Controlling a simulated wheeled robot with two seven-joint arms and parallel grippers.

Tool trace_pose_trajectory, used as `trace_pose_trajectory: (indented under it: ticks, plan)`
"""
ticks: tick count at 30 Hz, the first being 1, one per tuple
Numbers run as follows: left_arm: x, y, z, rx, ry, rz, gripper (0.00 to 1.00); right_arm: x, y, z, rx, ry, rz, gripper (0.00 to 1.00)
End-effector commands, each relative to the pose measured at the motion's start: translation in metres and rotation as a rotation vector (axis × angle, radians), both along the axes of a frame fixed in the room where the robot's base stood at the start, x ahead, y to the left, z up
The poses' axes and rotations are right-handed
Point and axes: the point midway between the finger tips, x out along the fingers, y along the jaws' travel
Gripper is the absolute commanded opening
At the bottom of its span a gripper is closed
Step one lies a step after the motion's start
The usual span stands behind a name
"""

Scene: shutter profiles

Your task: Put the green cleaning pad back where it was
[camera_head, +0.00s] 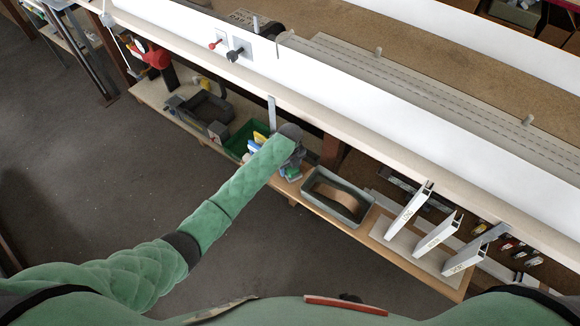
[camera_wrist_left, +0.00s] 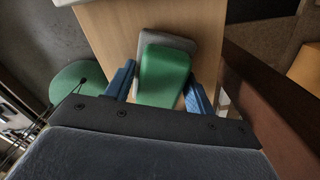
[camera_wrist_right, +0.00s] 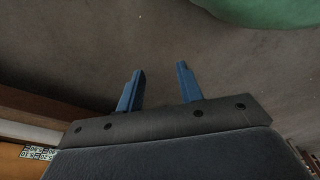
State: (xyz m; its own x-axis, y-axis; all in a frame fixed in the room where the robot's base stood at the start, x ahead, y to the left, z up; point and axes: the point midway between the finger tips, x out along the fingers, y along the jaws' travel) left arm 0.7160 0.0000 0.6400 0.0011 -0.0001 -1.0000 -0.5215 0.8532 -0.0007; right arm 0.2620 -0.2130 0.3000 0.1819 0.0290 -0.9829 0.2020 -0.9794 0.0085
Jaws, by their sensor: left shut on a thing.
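The green cleaning pad (camera_wrist_left: 163,76), with a grey part along its far end, sits between the two blue fingers of my left gripper (camera_wrist_left: 160,88) in the left wrist view. The left gripper is shut on it. A wooden shelf surface lies under the pad; whether the pad touches it I cannot tell. In the head view my left gripper (camera_head: 292,168) is over the low wooden shelf, partly hidden by my arm, and a bit of the pad (camera_head: 292,173) shows beneath it. My right gripper (camera_wrist_right: 158,88) is open and empty above the grey floor in the right wrist view.
On the low shelf (camera_head: 292,194), a green bin (camera_head: 236,146) with coloured items stands left of the left gripper. A grey tray (camera_head: 350,213) holding a brown piece stands right of it. White profiles (camera_head: 408,210) stand further right. The white-faced upper bench (camera_head: 400,110) overhangs behind.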

Motion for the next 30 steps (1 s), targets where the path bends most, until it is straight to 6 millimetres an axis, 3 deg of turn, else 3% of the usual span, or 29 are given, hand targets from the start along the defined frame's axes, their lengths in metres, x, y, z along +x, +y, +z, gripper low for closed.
trace_pose_trajectory:
  ticks: [6, 7, 9, 10, 22, 24, 30]
  plan:
    - [0.000, 0.000, -0.003, 0.000, 0.000, 0.000, 0.33, 0.000, 0.000, 0.000, 0.000, 0.002, -0.001, 0.36]
    - [0.000, 0.000, -0.003, 0.000, 0.000, 0.000, 0.60, 0.000, 0.000, 0.001, 0.000, 0.001, -0.001, 0.36]
    - [0.000, 0.000, -0.003, 0.000, 0.000, 0.000, 0.73, 0.000, 0.000, 0.001, 0.000, 0.002, -0.001, 0.36]
    - [0.000, 0.000, -0.003, 0.000, 0.000, 0.000, 0.76, 0.000, 0.000, 0.001, 0.000, 0.002, -0.001, 0.36]
    - [0.000, 0.000, 0.004, 0.000, 0.000, 0.000, 0.76, -0.003, -0.002, -0.003, -0.002, 0.005, 0.000, 0.36]
    - [0.001, 0.000, 0.012, -0.001, -0.002, 0.000, 0.76, -0.004, -0.002, -0.004, -0.003, 0.015, -0.001, 0.36]
    - [0.001, 0.000, 0.048, -0.001, -0.003, -0.001, 0.76, 0.013, 0.013, 0.021, 0.011, 0.012, -0.007, 0.36]
